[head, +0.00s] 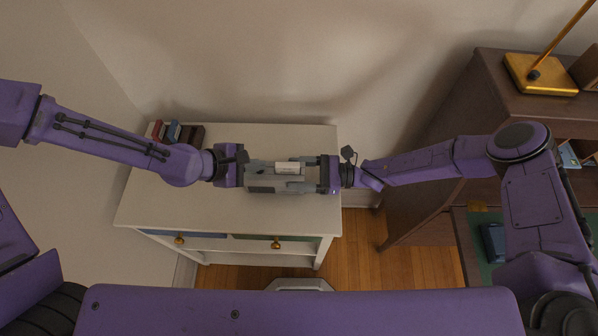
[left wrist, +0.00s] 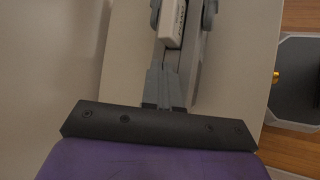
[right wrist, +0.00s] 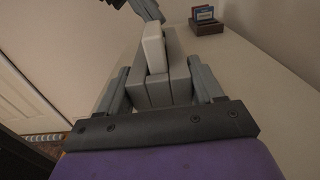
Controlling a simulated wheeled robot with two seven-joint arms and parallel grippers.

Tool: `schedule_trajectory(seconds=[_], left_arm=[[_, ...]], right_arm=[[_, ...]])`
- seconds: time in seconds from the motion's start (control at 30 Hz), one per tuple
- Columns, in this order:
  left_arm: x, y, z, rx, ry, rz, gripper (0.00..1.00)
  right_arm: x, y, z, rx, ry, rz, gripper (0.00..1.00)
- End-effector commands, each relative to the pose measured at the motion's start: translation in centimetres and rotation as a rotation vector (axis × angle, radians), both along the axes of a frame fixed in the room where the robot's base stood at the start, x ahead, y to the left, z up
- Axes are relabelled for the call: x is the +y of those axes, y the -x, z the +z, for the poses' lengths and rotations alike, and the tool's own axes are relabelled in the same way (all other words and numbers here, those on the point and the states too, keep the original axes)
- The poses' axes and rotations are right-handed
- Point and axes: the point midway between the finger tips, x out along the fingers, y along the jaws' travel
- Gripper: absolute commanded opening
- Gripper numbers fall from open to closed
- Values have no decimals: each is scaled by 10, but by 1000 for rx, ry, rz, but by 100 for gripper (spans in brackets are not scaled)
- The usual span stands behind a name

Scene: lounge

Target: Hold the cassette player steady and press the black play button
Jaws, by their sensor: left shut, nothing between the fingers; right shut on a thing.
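The cassette player (head: 262,184), a grey box, is on the white dresser top in the head view. A white block (head: 287,168) is at its upper side; it also shows in the right wrist view (right wrist: 153,48). My right gripper (head: 312,176) is shut on the player's right end; in the right wrist view its fingers flank the grey body (right wrist: 160,92). My left gripper (head: 246,163) is shut and empty at the player's left end, with its fingertips close to the body. I cannot tell whether they touch. I cannot make out the black play button.
The white dresser (head: 160,205) has bare top around the player. A small rack of cassettes (head: 175,133) stands at its back left. A wooden desk (head: 425,150) with a brass lamp base (head: 540,75) stands to the right. The wall is close behind.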

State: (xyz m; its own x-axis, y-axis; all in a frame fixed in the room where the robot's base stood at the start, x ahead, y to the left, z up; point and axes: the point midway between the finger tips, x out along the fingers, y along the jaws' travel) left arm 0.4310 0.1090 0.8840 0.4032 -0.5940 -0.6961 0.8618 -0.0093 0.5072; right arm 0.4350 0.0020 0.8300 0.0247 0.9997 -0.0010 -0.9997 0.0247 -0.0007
Motion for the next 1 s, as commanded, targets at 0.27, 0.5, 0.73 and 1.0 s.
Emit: schedule_trajectory(seconds=[0.27,0.5,0.73,1.0], left_arm=[[0,0,7,-1,0,-1,0],[0,0,9,1,-1,0,0],[0,0,29,-3,1,1,0],[0,-1,61,-3,-1,-1,0]], right_arm=[[0,0,0,-1,-1,-1,14],[0,0,1,-1,-1,0,14],[0,0,1,-1,-1,0,14],[0,0,0,-1,-1,0,14]])
